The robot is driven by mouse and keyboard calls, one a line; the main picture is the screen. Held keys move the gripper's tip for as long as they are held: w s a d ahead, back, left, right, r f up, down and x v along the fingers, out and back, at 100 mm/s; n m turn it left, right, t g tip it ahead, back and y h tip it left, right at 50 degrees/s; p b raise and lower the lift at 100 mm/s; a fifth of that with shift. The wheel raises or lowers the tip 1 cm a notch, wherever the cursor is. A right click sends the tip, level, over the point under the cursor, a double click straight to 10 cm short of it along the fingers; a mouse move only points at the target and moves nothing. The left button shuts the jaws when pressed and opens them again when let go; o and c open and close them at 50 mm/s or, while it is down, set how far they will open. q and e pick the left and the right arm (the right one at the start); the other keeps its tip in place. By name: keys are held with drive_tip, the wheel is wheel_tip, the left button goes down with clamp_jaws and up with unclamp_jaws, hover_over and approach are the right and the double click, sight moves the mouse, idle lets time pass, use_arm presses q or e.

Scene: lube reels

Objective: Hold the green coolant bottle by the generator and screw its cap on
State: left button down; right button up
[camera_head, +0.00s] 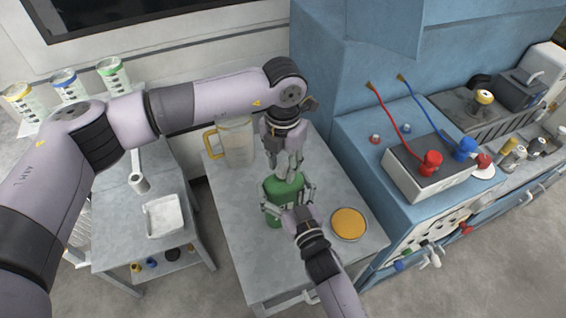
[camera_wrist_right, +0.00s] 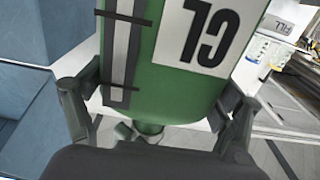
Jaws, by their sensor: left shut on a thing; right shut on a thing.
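The green coolant bottle (camera_head: 284,187) stands upright on the grey table beside the blue cabinet. My right gripper (camera_head: 287,207) is shut around its body from the near side. In the right wrist view the bottle's green body (camera_wrist_right: 150,62) with a white label fills the space between the fingers (camera_wrist_right: 158,110). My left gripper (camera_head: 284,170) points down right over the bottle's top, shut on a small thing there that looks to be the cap. The fingers hide the cap, so I cannot tell how it sits on the neck. The bottle's neck (camera_wrist_right: 150,128) shows partly in the wrist view.
A clear jug (camera_head: 235,142) with a yellow handle stands behind left, close to my left arm. A round yellow-filled dish (camera_head: 348,223) is at the right. A battery (camera_head: 428,168) with red and blue clamps sits on the blue cabinet (camera_head: 385,128). The table's front left is clear.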

use_arm(q)
drive_tip(key=m, duration=0.6)
drive_tip(key=shift+s+d+m, duration=0.1)
drive_tip(key=shift+m, duration=0.3)
drive_tip(key=c, duration=1)
unclamp_jaws()
drive_tip(key=shift+c, duration=0.2)
use_arm(e)
drive_tip(key=o, duration=2.2)
use_arm(q)
wheel_tip(320, 180, up, 12)
